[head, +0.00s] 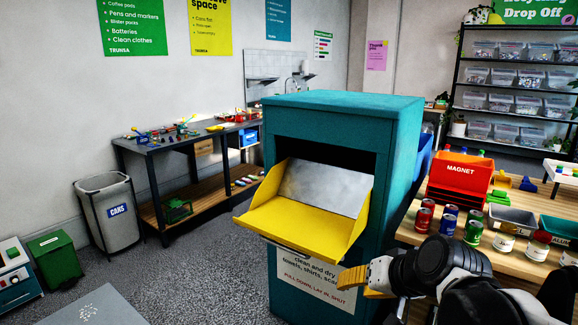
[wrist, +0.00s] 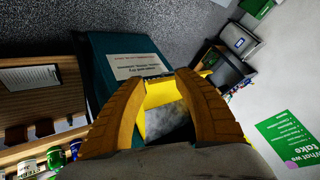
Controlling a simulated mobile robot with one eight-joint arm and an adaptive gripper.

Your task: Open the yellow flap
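The yellow flap (head: 290,221) is on the front of a teal bin (head: 398,150) in the head view. It is tilted out and down, so the bin's dark opening and a grey metal plate (head: 322,188) behind the flap show. My gripper (head: 350,279) is low and to the right of the flap, in front of the bin's lower front, and looks apart from the flap. In the wrist view its two fingers (wrist: 160,80) are spread with nothing held. The yellow flap (wrist: 158,94) shows beyond the gap between them.
A wooden table (head: 408,236) with cans, a red magnet bin (head: 460,174) and trays stands close on the right, beside my arm. A workbench (head: 150,150) and a grey cans bin (head: 112,215) are at left. The floor before the teal bin is clear.

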